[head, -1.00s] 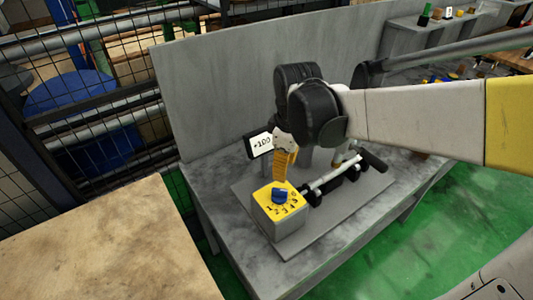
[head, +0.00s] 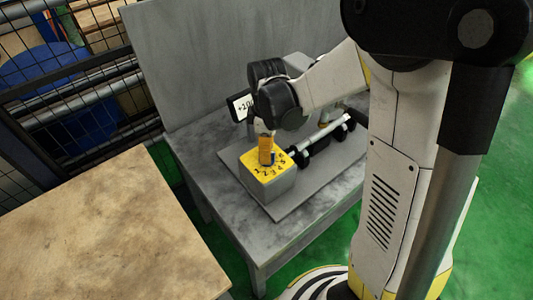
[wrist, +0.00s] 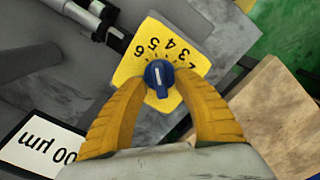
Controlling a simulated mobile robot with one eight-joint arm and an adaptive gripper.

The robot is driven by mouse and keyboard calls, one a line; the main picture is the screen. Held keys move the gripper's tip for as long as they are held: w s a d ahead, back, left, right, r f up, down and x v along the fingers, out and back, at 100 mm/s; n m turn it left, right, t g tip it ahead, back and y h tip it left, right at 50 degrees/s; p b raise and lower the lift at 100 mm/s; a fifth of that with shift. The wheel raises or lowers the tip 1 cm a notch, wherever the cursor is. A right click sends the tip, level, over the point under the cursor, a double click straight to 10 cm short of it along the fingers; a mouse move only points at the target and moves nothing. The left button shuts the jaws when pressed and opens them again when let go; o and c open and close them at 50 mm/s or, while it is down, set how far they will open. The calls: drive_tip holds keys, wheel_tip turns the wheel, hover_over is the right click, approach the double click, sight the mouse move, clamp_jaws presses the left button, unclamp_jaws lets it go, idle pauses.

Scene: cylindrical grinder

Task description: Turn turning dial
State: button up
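The turning dial is a blue knob (wrist: 158,80) with a white line, on the yellow numbered face of a grey box (head: 265,182). In the wrist view the line points up the picture, roughly towards the 5 and 6. My gripper (wrist: 161,76) has its two yellow fingers on either side of the knob, with a small gap seeming to show at each side. I cannot tell if either finger touches it. In the head view my gripper (head: 266,150) points down over the yellow face (head: 253,165) and hides most of the knob.
The box stands on a plate on a grey table (head: 228,215). A display (head: 241,106) stands behind it, and a bar with black fittings (head: 325,132) lies to its right. A wooden tabletop (head: 100,230) is at the left front. My own arm covers the right side.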

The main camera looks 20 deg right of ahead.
drive_tip(key=shift+f, duration=0.2)
clamp_jaws()
idle(0.3)
drive_tip(key=shift+m+b, duration=0.3)
drive_tip(key=shift+m, duration=2.6)
